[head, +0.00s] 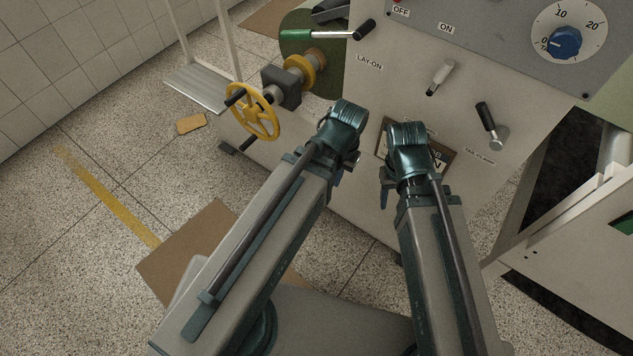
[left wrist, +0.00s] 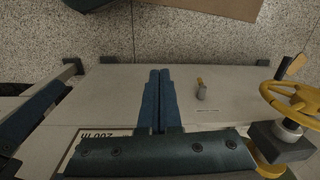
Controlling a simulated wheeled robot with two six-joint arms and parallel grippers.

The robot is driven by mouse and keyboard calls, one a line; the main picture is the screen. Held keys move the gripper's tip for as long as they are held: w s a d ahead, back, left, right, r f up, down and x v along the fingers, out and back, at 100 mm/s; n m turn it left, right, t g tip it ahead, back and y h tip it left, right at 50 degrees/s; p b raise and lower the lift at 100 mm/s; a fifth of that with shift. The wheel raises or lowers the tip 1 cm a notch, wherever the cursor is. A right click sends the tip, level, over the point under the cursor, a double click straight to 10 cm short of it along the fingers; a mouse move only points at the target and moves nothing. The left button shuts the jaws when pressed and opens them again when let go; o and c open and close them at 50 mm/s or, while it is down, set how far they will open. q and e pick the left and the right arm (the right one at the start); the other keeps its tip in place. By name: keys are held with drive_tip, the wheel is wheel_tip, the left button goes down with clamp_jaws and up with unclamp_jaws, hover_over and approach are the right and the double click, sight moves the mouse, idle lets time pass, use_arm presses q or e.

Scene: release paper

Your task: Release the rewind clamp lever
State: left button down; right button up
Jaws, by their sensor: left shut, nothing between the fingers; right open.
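A small lever with a grey body and a yellowish tip (left wrist: 200,88) stands on the pale machine face in the left wrist view, with an unreadable label by it. I cannot tell whether it is the rewind clamp lever; in the head view my left arm seems to hide it. My left gripper (left wrist: 158,72) is shut and empty, apart from this lever and to its left in the left wrist view. In the head view its fingers (head: 338,177) are mostly hidden by the arm. My right gripper (head: 384,192) is open and empty before the machine, partly hidden.
A yellow handwheel (head: 252,111) juts out left of my left gripper. A grey-white lever (head: 441,76) and a black-handled lever (head: 486,117) are on the panel. A blue dial (head: 565,42) is at top right. Cardboard (head: 190,250) lies on the floor.

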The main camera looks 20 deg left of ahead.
use_arm(q)
drive_tip(key=w+a+f+n+t+b, duration=0.1)
drive_tip(key=w+a+f+b, duration=0.2)
drive_tip(key=f+b, duration=1)
drive_tip(key=w+a+f+n+b, duration=0.1)
drive_tip(key=w+a+f+b, duration=0.15)
drive_tip(key=f+b, duration=1.05)
drive_tip(key=w+d+f+t+y+b, duration=0.1)
drive_tip(key=w+d+t+y+b, duration=0.35)
drive_tip(key=w, duration=0.75)
drive_tip(key=w+a+f+b, duration=0.5)
drive_tip(key=a+f+b, duration=0.1)
drive_tip(key=a+f, duration=0.1)
drive_tip(key=shift+a, duration=0.75)
